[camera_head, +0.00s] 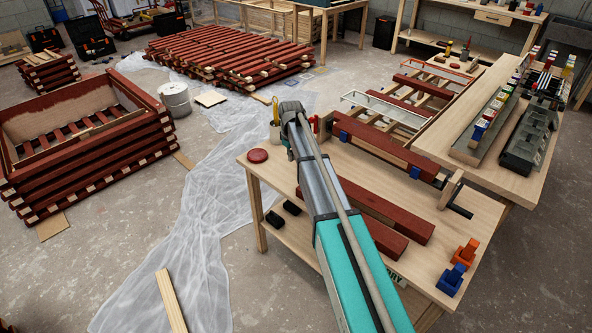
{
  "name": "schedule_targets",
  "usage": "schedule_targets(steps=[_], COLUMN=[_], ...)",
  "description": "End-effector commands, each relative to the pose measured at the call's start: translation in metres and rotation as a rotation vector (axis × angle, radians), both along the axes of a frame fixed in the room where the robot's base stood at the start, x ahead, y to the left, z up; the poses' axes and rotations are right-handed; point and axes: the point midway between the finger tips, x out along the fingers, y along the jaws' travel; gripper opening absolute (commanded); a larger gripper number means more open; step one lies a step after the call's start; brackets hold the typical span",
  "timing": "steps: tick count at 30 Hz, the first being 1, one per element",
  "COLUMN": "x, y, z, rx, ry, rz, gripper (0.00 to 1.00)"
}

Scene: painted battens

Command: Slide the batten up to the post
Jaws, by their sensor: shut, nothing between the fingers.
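A dark red batten (395,232) lies on the wooden workbench, partly hidden behind my arm. Another red batten (380,147) lies farther back on the same bench with blue clamp pieces on it. A short upright wooden block (450,188) stands near that batten's right end, with a black bar beside it; I cannot tell whether it is the post. My arm reaches over the bench from the bottom and covers its middle left. My gripper does not show; it seems hidden behind my arm.
An orange clamp (466,251) and a blue clamp (449,280) sit at the bench's right front corner. A red lid (258,156) lies at the left corner. A side table (425,141) with bottles adjoins at right. Plastic sheeting (205,215) covers floor at left.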

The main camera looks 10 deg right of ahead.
Motion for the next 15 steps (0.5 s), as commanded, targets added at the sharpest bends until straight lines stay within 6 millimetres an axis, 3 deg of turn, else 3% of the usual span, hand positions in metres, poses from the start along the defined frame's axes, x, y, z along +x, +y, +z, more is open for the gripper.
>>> schedule_targets(steps=[15], x=[0.0], y=[-0.001], z=[-0.032], rx=[0.0], ry=[0.0], rz=[-0.002], gripper=[0.0])
